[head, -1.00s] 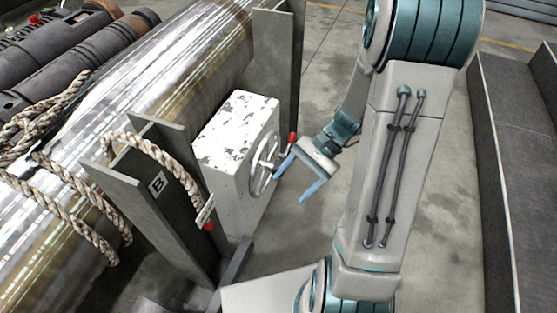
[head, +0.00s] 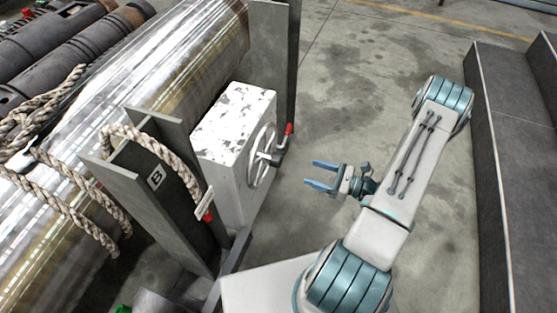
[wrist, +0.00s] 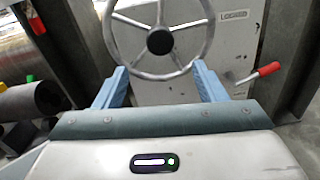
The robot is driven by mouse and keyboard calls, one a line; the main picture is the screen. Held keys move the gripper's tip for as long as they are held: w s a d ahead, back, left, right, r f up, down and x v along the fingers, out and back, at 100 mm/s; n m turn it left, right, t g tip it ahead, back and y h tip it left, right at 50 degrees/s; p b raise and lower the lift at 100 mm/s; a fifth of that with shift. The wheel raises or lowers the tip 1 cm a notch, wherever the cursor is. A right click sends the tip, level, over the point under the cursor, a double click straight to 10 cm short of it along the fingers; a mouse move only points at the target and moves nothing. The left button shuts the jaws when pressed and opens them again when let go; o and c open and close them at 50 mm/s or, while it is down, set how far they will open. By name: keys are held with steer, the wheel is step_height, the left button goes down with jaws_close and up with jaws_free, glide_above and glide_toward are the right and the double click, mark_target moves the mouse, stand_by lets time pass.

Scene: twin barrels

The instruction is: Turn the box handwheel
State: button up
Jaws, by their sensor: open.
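The white, paint-chipped box (head: 232,130) stands between dark metal posts beside the big shiny barrel. Its grey spoked handwheel (head: 262,155) is on the side facing my arm. A small lever with a red grip (head: 289,129) shows by the wheel. My gripper (head: 314,174) is open and empty, its blue fingers pointing at the wheel with a gap between. In the wrist view the handwheel (wrist: 159,41) lies ahead, centred between the fingertips (wrist: 159,78), its lower rim between them. The red-gripped lever (wrist: 269,70) is to the right there.
A post marked B (head: 150,185) with a rope over it stands in front of the box. A dark low block (head: 495,140) runs along the right.

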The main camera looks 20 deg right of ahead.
mark_target(281, 162)
steer(key=b+x, duration=0.2)
steer(key=x, duration=1.1)
steer(key=shift+a, duration=0.1)
steer(key=c, duration=1.4)
